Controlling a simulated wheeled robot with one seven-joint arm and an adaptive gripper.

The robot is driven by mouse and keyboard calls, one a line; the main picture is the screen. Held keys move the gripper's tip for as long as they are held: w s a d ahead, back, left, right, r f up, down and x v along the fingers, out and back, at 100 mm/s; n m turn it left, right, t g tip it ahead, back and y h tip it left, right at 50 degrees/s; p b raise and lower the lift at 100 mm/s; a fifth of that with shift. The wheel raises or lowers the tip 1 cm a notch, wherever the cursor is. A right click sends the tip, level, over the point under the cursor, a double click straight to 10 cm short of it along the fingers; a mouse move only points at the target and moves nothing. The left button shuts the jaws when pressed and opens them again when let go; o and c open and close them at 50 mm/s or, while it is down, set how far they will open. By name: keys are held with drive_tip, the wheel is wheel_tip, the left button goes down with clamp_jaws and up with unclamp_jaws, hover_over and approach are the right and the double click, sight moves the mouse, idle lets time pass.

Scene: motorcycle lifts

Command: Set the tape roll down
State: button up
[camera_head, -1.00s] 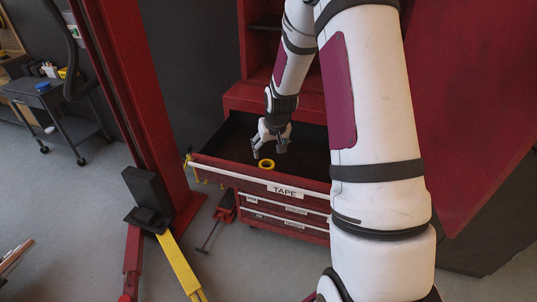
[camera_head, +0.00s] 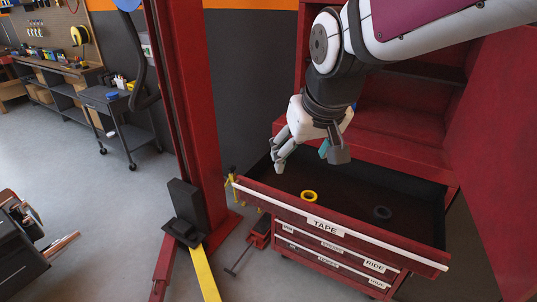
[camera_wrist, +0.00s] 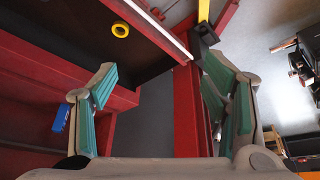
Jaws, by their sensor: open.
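A yellow tape roll (camera_head: 309,196) lies flat in the open top drawer of the red cabinet, near the front edge; the drawer front bears a TAPE label (camera_head: 325,226). The roll also shows in the wrist view (camera_wrist: 121,29), near the top. My gripper (camera_head: 306,158) is open and empty, above the drawer and apart from the roll. In the wrist view its green-padded fingers (camera_wrist: 167,100) stand wide apart with nothing between them.
A red post (camera_head: 189,100) with a yellow arm (camera_head: 204,272) stands left of the cabinet. A dark cart (camera_head: 118,115) and workbench are at the back left. Grey floor is clear between.

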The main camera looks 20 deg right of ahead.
drive_tip(key=s+a+r, duration=0.1)
drive_tip(key=s+a, duration=0.1)
drive_tip(key=s, duration=0.4)
drive_tip(key=s+a+r+n, duration=0.1)
drive_tip(key=s+a, duration=0.1)
drive_tip(key=s, duration=0.4)
drive_tip(key=shift+a+r+y, duration=0.2)
drive_tip(key=shift+r+y, duration=0.1)
drive_tip(key=shift+y, duration=0.1)
drive_tip(key=shift+c, duration=0.5)
